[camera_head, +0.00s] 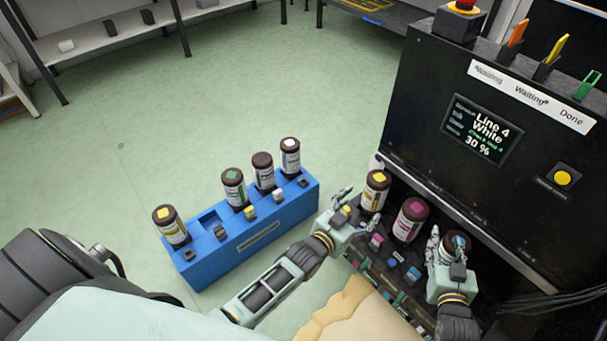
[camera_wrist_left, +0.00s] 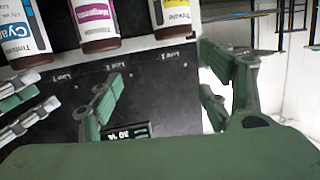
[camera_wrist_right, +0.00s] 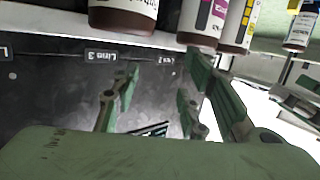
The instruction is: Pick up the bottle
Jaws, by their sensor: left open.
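In the head view, a yellow-topped bottle (camera_head: 375,192), a magenta-topped bottle (camera_head: 409,221) and a cyan-topped bottle (camera_head: 457,243) stand in a row at the dark machine. My left gripper (camera_head: 354,210) is open beside the yellow-topped bottle, on its near side. The left wrist view shows the yellow (camera_wrist_left: 172,14), magenta (camera_wrist_left: 92,22) and cyan (camera_wrist_left: 24,35) bottles, with nothing between the fingers. My right gripper (camera_head: 448,250) is at the cyan-topped bottle and partly hides it. In the right wrist view its fingers (camera_wrist_right: 160,95) are apart, with a bottle (camera_wrist_right: 122,14) above them.
A blue rack (camera_head: 250,240) on the left holds bottles with yellow (camera_head: 170,228), green (camera_head: 234,190), dark (camera_head: 264,172) and white (camera_head: 290,157) tops, and one empty slot. The machine (camera_head: 420,120) with its screen (camera_head: 480,132) rises behind the row. Green floor lies open beyond.

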